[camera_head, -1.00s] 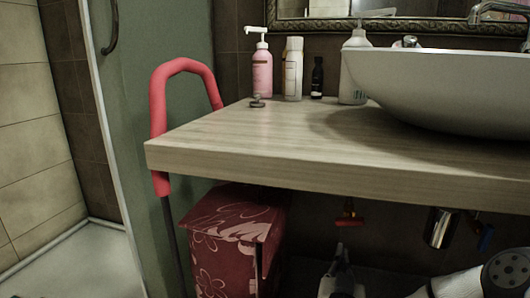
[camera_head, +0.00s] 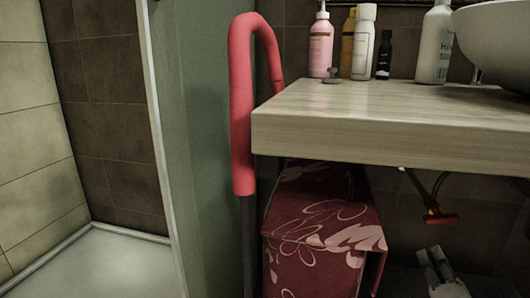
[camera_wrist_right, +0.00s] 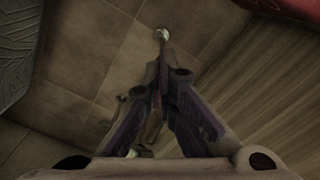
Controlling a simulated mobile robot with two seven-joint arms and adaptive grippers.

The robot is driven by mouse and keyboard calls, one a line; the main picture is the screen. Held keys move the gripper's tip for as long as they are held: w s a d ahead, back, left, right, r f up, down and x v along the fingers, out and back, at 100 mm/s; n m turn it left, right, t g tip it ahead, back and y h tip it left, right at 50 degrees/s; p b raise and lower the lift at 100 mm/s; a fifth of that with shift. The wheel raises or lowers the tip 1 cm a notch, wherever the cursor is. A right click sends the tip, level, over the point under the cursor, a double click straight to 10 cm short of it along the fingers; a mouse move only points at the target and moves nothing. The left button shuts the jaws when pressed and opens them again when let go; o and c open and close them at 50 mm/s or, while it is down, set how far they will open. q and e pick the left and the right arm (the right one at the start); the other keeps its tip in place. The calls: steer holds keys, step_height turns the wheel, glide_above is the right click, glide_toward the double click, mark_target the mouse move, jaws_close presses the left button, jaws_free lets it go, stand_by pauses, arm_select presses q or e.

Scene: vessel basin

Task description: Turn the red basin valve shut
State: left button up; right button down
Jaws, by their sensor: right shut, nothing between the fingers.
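The red basin valve (camera_head: 440,218) is a small red handle hanging from a dark pipe below the wooden counter, in the right part of the head view. My right gripper (camera_head: 436,254) shows just below the valve in that view, apart from it in the picture; how far apart in depth I cannot tell. In the right wrist view my right gripper (camera_wrist_right: 161,78) has its fingers together with nothing seen between them. I cannot make out the valve for certain in the wrist view. My left gripper is not in view.
The wooden counter (camera_head: 390,140) overhangs the valve and carries several bottles and a white basin (camera_head: 495,40). A red patterned box (camera_head: 320,245) stands under the counter, left of the valve. A red padded rail (camera_head: 242,120) rises at the counter's left end.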

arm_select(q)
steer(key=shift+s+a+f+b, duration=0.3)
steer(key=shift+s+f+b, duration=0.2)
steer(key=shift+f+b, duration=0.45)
arm_select(e)
steer(key=x, duration=0.6)
steer(key=shift+w+r+m, duration=0.2)
steer(key=shift+r+m, duration=0.1)
steer(key=shift+r, duration=0.1)
